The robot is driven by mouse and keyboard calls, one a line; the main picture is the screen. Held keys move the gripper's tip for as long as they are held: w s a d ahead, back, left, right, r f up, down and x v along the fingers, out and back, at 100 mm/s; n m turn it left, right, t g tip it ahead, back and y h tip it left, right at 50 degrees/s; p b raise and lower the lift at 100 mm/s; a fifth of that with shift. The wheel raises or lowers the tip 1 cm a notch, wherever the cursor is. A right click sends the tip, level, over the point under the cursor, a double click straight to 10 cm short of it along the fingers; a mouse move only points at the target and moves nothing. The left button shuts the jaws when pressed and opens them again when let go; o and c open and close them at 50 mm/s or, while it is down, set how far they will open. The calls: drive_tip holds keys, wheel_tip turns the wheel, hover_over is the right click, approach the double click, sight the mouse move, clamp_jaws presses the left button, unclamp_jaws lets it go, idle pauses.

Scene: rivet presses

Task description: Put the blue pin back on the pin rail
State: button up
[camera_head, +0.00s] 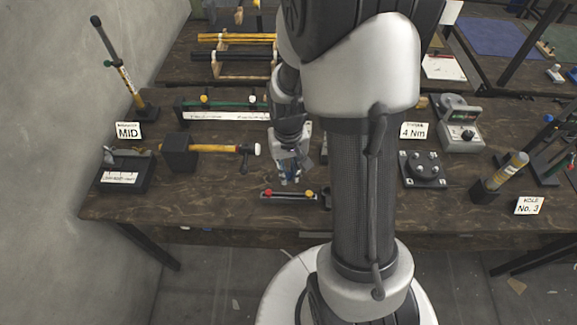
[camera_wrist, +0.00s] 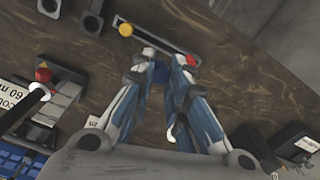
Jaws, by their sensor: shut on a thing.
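The pin rail (camera_head: 289,197) is a short dark bar near the table's front edge. It carries a red pin (camera_head: 268,193) at its left and a yellow pin (camera_head: 309,194) at its right, with a gap between. In the wrist view the rail (camera_wrist: 155,41) lies beyond my fingertips, with the yellow pin (camera_wrist: 126,30) and red pin (camera_wrist: 193,61) in it. My gripper (camera_head: 290,178) is just behind the rail, its fingers closed in on the blue pin (camera_wrist: 160,72). Only the pin's blue head shows between the fingertips; the rest is hidden.
A long rack with a green bar (camera_head: 225,107) is behind. The table's front strip left of the rail is clear.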

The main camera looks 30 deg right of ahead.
drive_tip(key=shift+f+b, duration=2.2)
drive_tip(key=shift+f, duration=0.7)
drive_tip(key=shift+f+b, duration=1.4)
drive_tip(key=shift+f, duration=0.65)
drive_tip(key=o, duration=0.8)
drive_tip(key=shift+o, duration=0.2)
drive_tip(key=shift+r, duration=0.1)
wheel_tip(320, 180, up, 12)
drive_tip(key=shift+f, duration=0.1)
